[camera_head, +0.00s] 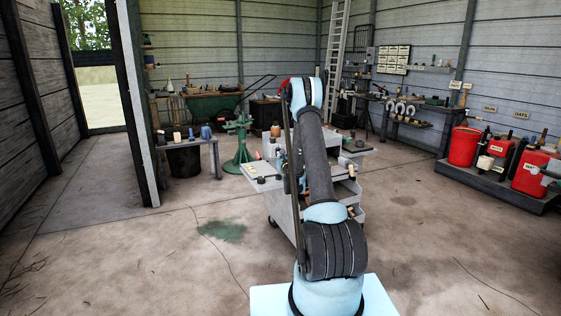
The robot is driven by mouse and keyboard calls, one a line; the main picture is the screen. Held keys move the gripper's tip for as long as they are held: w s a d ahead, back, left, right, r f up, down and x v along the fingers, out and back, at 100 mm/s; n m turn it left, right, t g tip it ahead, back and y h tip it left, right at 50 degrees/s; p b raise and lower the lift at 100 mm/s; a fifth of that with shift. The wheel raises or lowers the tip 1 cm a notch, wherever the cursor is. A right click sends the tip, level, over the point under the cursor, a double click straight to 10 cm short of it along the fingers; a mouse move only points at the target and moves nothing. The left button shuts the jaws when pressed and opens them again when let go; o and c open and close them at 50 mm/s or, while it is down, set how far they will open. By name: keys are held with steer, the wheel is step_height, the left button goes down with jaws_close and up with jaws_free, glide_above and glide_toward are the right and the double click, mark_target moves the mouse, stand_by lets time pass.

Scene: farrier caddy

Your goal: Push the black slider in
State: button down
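A grey wheeled farrier caddy (283,212) stands on the floor just beyond my arm, near the middle of the view. Small tools and bottles stand on its top. Open trays or drawers show on its right side. My arm rises in front of it and hides much of its middle. I cannot pick out the black slider; it is hidden or too small to tell. My gripper cannot be made out.
A green stand (240,145) and a bench (187,147) are to the left of the caddy. Red containers (464,147) sit on a low platform at the right. Benches with tools line the back wall. The floor at front left and front right is clear.

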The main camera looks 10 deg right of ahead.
steer(key=shift+w+a, duration=0.3)
steer(key=shift+w, duration=0.5)
steer(key=shift+w+a, duration=0.25)
steer(key=shift+w, duration=0.5)
